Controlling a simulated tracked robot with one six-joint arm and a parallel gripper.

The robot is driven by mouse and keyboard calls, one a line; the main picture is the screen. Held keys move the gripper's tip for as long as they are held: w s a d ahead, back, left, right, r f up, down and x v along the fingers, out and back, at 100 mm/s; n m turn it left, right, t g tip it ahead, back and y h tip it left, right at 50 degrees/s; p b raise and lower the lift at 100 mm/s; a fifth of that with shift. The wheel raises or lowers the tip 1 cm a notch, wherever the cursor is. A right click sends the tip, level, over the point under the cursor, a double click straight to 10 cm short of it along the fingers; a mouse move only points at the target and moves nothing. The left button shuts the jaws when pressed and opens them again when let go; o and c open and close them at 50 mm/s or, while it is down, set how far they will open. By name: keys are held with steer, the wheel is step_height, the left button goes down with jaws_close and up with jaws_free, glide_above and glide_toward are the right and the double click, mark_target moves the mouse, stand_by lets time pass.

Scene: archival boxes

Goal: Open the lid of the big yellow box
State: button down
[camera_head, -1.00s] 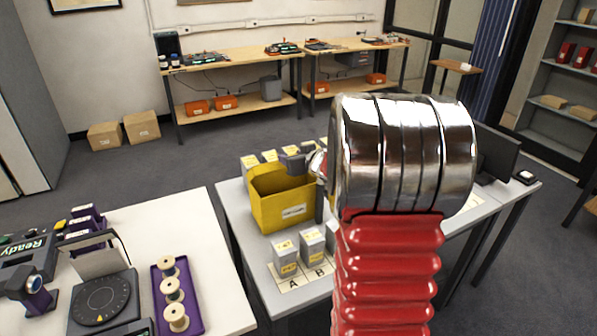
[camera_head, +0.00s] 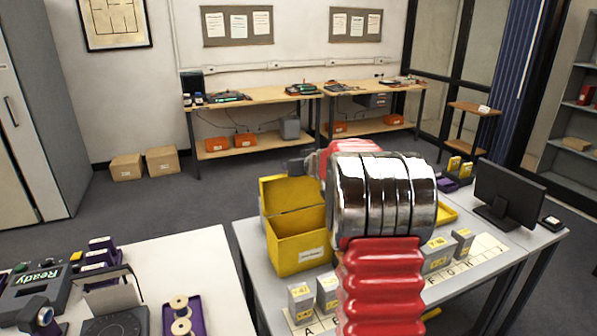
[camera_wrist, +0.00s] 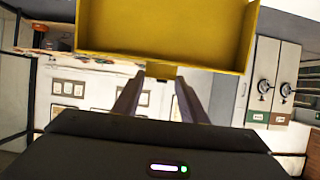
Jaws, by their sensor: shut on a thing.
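The big yellow box (camera_head: 298,252) stands on the grey table, with a white label on its front. Its lid (camera_head: 290,193) is raised and stands roughly upright at the back of the box. My gripper (camera_head: 298,166) is at the lid's top edge in the head view, partly hidden by my arm. In the wrist view my gripper (camera_wrist: 158,82) has its two fingers shut on the small yellow tab at the edge of the lid (camera_wrist: 165,30). The right side of the box is hidden behind my arm.
Small grey boxes (camera_head: 300,300) stand on a lettered strip before the yellow box, with others (camera_head: 438,255) to the right. A monitor (camera_head: 508,195) stands at the table's right end. A white table (camera_head: 215,290) with spools is at left.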

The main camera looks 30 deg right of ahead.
steer(key=shift+w+r, duration=0.65)
steer(key=shift+w, duration=0.1)
steer(key=c, duration=1.5)
jaws_free()
steer(key=o, duration=0.4)
steer(key=shift+s+f, duration=0.1)
steer(key=shift+f, duration=0.1)
steer(key=shift+f, duration=0.1)
